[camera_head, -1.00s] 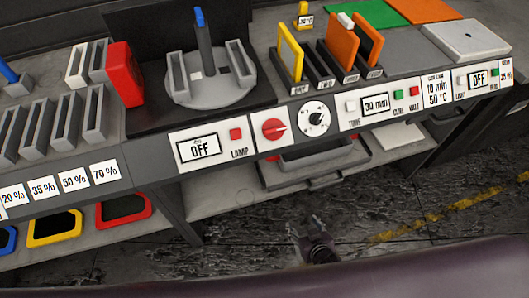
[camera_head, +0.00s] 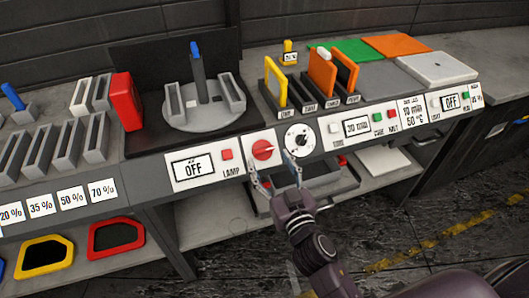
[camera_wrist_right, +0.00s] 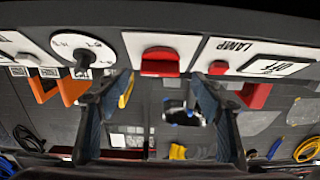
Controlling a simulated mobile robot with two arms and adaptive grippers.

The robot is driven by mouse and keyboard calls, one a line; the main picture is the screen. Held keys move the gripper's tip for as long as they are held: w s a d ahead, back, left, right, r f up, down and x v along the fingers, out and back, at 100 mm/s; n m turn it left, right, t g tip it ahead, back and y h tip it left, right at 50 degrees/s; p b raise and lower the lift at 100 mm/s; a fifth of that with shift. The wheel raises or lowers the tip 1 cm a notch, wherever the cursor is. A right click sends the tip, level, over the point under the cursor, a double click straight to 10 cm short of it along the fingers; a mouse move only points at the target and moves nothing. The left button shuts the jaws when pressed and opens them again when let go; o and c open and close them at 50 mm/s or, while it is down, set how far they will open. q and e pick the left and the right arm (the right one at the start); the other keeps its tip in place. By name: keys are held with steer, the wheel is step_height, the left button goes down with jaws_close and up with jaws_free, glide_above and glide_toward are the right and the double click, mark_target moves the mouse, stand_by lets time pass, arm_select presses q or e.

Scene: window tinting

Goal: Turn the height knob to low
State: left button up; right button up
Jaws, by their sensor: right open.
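A red knob (camera_head: 262,150) on a white plate sits on the bench's front panel; it also shows in the wrist view (camera_wrist_right: 160,62). Beside it, to the right in the head view, is a round white dial (camera_head: 299,140) with a black knob, also in the wrist view (camera_wrist_right: 83,52). I cannot read which one is marked height. My right gripper (camera_head: 275,174) is open and empty, just in front of the panel. In the wrist view, its fingertips (camera_wrist_right: 160,82) stand either side of the red knob; I cannot tell whether they touch it. My left gripper is out of view.
The OFF display (camera_head: 193,168) and red lamp button (camera_head: 226,154) are left of the red knob. Timer buttons (camera_head: 378,117) are right of the dial. The round rack (camera_head: 205,115) stands above on the bench. A lower shelf (camera_head: 215,230) lies beneath.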

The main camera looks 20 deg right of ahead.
mark_target(265, 152)
steer(key=shift+w+a, duration=0.1)
steer(key=shift+w, duration=1.85)
steer(key=shift+c, duration=0.4)
steer(key=c, duration=1.1)
